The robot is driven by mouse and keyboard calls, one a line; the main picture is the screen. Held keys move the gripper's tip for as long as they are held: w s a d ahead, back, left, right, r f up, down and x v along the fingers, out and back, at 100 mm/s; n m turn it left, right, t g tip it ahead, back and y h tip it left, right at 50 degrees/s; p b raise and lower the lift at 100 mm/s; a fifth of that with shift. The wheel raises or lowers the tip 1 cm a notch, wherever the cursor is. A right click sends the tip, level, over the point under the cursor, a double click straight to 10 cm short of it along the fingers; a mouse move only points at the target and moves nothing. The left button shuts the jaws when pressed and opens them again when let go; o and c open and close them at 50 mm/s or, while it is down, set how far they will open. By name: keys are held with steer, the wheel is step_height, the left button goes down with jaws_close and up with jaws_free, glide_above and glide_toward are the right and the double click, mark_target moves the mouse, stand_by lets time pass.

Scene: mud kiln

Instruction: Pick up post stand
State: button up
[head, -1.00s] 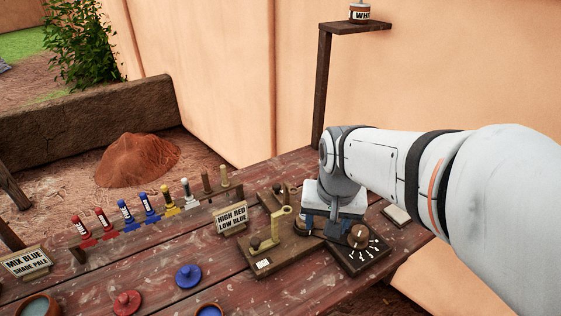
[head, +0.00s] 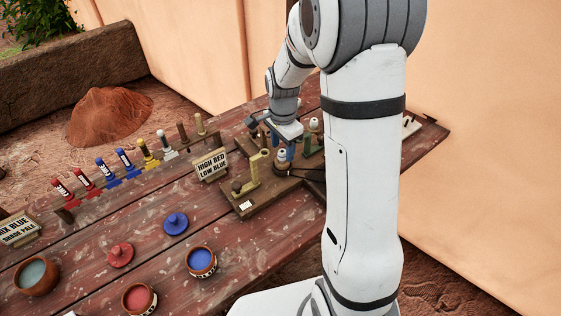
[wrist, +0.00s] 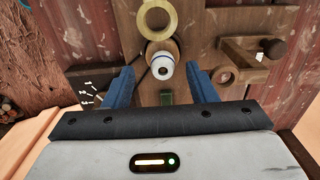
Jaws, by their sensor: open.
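A wooden stand with an upright yellowish post (head: 253,173) and a ring at its top stands on a board in the head view. The ring (wrist: 156,17) shows at the top of the wrist view. A white-capped round piece (wrist: 162,66) lies between my fingers in the wrist view and appears in the head view (head: 283,156); I cannot tell whether it belongs to the post stand. My gripper (wrist: 160,75) points down over this group, open, with no visible contact. Another wooden stand with a side arm (wrist: 245,50) is to the right in the wrist view.
A sign reading HIGH RED LOW BLUE (head: 210,165) is left of the stands. A rack of coloured tubes (head: 124,165) runs behind. Blue paint pot (head: 201,272) and red pot (head: 139,300) sit at the front. My arm hides the table's right part.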

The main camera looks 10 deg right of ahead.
mark_target(282, 152)
step_height(282, 152, down, 5)
steer(key=shift+w+r+p, duration=0.1)
steer(key=shift+w+p, duration=0.05)
steer(key=shift+p, duration=0.25)
steer(key=shift+c, duration=0.3)
steer(key=c, duration=0.6)
step_height(282, 152, up, 10)
steer(key=shift+b, duration=0.4)
